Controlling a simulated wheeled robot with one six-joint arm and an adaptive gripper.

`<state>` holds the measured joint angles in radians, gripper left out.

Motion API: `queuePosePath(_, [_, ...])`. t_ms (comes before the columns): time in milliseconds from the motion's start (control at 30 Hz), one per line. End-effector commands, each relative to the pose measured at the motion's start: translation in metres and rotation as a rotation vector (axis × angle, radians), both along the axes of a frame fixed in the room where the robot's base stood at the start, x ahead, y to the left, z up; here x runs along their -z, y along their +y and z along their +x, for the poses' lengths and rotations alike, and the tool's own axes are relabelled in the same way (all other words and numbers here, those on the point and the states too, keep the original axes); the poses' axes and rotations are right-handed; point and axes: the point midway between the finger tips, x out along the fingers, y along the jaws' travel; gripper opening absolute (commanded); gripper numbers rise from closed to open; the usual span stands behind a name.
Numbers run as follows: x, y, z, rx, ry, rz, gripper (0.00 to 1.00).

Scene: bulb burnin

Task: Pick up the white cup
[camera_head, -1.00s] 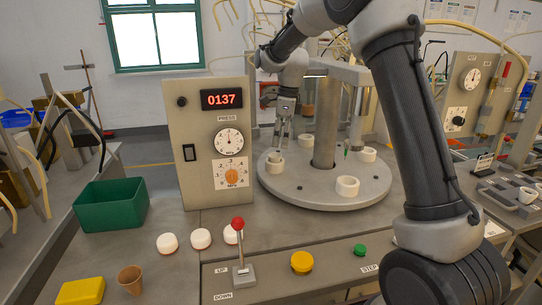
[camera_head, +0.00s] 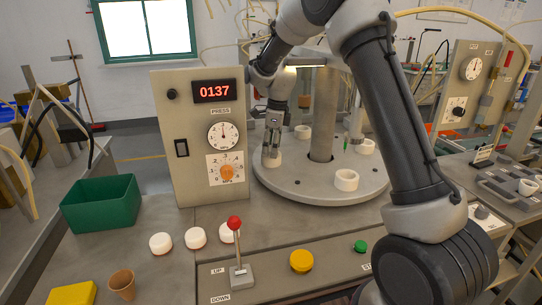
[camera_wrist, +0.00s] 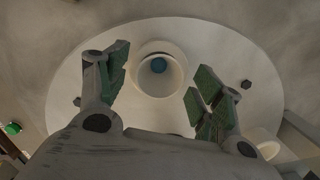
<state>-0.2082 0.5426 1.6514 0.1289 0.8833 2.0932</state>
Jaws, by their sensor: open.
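A round white cup (camera_head: 271,162) stands near the left edge of the grey turntable (camera_head: 310,188). In the wrist view the white cup (camera_wrist: 158,76) is seen from above, with a teal round spot inside. My gripper (camera_head: 271,148) is just above and around this cup in the head view. In the wrist view my gripper's green-padded fingers (camera_wrist: 156,88) are spread wide on the two sides of the cup, with a gap on each side, and hold nothing. The cup is partly hidden by the fingers in the head view.
Other white cups stand on the turntable, at its front (camera_head: 346,180) and right (camera_head: 366,146). The control box (camera_head: 200,135) stands close on the left. A red-knobbed lever (camera_head: 235,224), white round pieces (camera_head: 161,243) and a green bin (camera_head: 100,203) are in front.

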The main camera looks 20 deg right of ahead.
Motion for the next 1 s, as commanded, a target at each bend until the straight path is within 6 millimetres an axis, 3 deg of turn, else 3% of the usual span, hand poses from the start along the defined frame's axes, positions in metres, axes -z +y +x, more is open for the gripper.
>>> queuePosePath(133, [0.0, 0.0, 0.0, 0.0, 0.0, 0.0, 0.65])
queuePosePath(333, [-0.001, 0.0, 0.0, 0.0, 0.0, 0.0, 0.33])
queuePosePath(733, [-0.004, 0.0, 0.0, 0.0, -0.001, 0.001, 0.3])
queuePosePath(867, [-0.023, 0.0, 0.001, -0.001, -0.005, 0.0, 0.3])
queuePosePath(1000, [-0.053, 0.0, 0.001, 0.0, -0.005, 0.001, 0.3])
